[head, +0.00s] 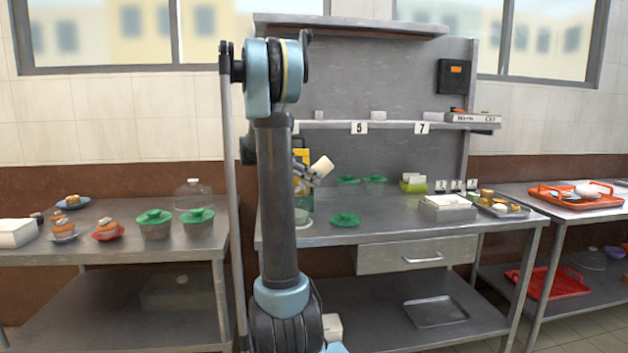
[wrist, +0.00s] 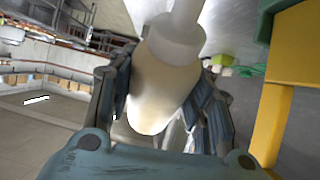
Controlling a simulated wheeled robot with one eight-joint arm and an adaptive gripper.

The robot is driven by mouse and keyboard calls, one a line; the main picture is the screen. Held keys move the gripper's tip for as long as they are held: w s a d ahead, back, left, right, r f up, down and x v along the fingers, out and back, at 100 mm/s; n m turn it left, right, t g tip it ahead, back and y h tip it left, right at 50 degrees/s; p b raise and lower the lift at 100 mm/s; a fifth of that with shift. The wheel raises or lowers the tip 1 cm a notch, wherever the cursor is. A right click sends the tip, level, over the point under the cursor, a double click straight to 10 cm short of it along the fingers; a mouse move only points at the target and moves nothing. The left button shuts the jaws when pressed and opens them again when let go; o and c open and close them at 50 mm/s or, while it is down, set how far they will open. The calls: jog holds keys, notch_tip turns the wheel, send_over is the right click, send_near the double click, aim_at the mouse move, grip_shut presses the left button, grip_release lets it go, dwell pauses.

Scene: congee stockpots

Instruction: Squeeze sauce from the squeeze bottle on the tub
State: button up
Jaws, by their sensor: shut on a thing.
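The squeeze bottle is a pale cream bottle (head: 322,165), tilted in the air above the middle steel table, behind my arm. In the wrist view the bottle (wrist: 158,85) lies between both fingers, with its collar and narrow nozzle pointing away toward the top of the picture. My gripper (head: 310,174) is shut on it. A tub with a green lid (head: 346,219) sits on the table, below and right of the bottle. Two more tubs with green lids (head: 348,180) (head: 375,179) stand farther back. I cannot tell which tub is meant. No sauce shows.
A yellow box (wrist: 290,50) stands close right of my gripper in the wrist view. Two green-lidded tubs (head: 154,224) stand on the left table. A white container (head: 447,208) and a tray (head: 500,206) are at the right. A shelf (head: 400,125) hangs above the table.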

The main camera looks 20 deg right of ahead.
jog(key=a+h, duration=0.1)
jog(key=g+h, duration=0.1)
jog(key=a+h, duration=0.1)
jog(key=h, duration=0.1)
jog(key=shift+w+a+r+g, duration=0.25)
jog(key=shift+w+a+g, duration=0.05)
jog(key=shift+w, duration=0.05)
dwell(0.4)
jog(key=c, duration=0.4)
jog(key=shift+o, duration=0.2)
dwell(0.7)
jog(key=o, duration=0.3)
jog(key=shift+o, duration=0.2)
